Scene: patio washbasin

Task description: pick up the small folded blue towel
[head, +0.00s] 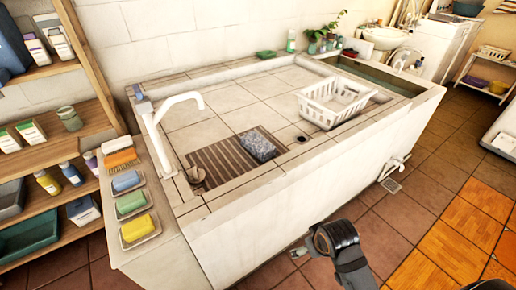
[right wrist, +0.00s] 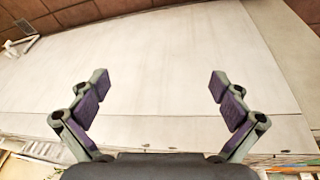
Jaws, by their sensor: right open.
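In the head view a small folded blue-grey towel (head: 258,146) lies on a brown slatted board (head: 222,164) inside the wide white washbasin (head: 235,222), near its front side. My right arm comes in at the bottom of the head view, outside the basin's front wall and well below the towel. My right gripper (right wrist: 159,82) is open and empty in the right wrist view, with its fingers wide apart before a pale wall. The towel does not show in that view. My left gripper is not in view.
A white tap (head: 178,101) stands at the basin's left. A white basket (head: 333,101) sits toward its right. Dishes with a blue sponge (head: 126,181), a green one (head: 131,203) and a yellow one (head: 137,228) line the left ledge. A wooden shelf with bottles stands at far left.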

